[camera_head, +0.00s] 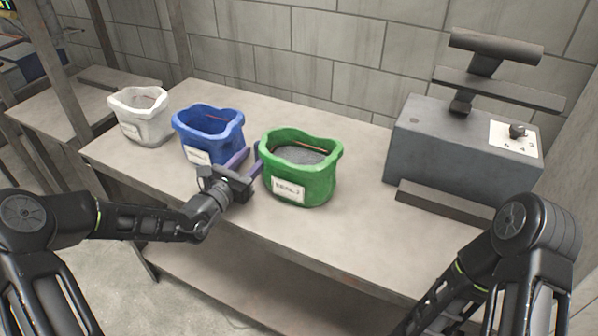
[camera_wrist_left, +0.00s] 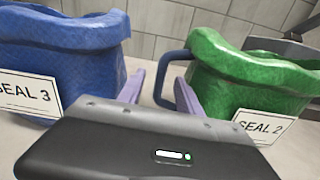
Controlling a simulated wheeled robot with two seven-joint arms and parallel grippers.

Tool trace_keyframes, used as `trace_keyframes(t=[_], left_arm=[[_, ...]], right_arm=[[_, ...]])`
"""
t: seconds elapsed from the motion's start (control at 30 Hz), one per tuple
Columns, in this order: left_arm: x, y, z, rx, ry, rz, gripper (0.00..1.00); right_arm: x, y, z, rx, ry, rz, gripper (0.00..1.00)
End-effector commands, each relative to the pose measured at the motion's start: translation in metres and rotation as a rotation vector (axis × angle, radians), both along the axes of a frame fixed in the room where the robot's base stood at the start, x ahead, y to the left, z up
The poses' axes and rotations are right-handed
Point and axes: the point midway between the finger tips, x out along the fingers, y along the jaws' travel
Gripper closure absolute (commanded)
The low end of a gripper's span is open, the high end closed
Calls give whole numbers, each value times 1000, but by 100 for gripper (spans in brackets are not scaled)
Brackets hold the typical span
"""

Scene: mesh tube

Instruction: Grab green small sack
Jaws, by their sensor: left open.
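The green small sack (camera_head: 312,180) stands upright on the table, with a white label on its front and grey contents in its open top. It is at the right in the left wrist view (camera_wrist_left: 225,75), labelled SEAL 2, with a dark loop at its left side (camera_wrist_left: 163,72). My left gripper (camera_head: 250,152) is open at the sack's left side, between it and the blue sack. Its purple fingers show in the left wrist view (camera_wrist_left: 160,88); the right finger is close to the loop and green wall. Contact cannot be told. My right gripper is out of view.
A blue sack (camera_head: 222,122) labelled SEAL 3 (camera_wrist_left: 60,65) stands close to the left of my left gripper. A white sack (camera_head: 148,128) is farther left. A grey metal device (camera_head: 420,145) sits at the right.

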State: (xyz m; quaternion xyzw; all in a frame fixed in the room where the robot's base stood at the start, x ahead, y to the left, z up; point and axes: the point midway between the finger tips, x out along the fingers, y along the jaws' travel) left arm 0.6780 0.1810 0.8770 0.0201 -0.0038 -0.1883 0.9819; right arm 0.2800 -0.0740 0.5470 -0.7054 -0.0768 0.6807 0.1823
Motion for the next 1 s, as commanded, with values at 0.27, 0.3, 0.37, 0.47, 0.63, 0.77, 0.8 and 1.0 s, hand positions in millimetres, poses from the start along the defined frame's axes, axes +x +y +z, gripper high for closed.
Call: trace_keyframes(t=[0.27, 0.3, 0.37, 0.47, 0.63, 0.77, 0.8, 1.0], left_arm=[[0, 0, 0, 0, 0, 0, 74], [0, 0, 0, 0, 0, 0, 77], [0, 0, 0, 0, 0, 0, 82], [0, 0, 0, 0, 0, 0, 90], [0, 0, 0, 0, 0, 0, 100], [0, 0, 0, 1, 0, 0, 100], [0, 0, 0, 1, 0, 0, 100], [0, 0, 0, 1, 0, 0, 100]], right_arm=[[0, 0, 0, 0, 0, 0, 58], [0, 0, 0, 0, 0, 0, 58], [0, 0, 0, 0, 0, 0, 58], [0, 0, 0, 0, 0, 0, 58], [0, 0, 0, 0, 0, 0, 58], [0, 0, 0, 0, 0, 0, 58], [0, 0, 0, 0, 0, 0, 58], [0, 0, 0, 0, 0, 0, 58]])
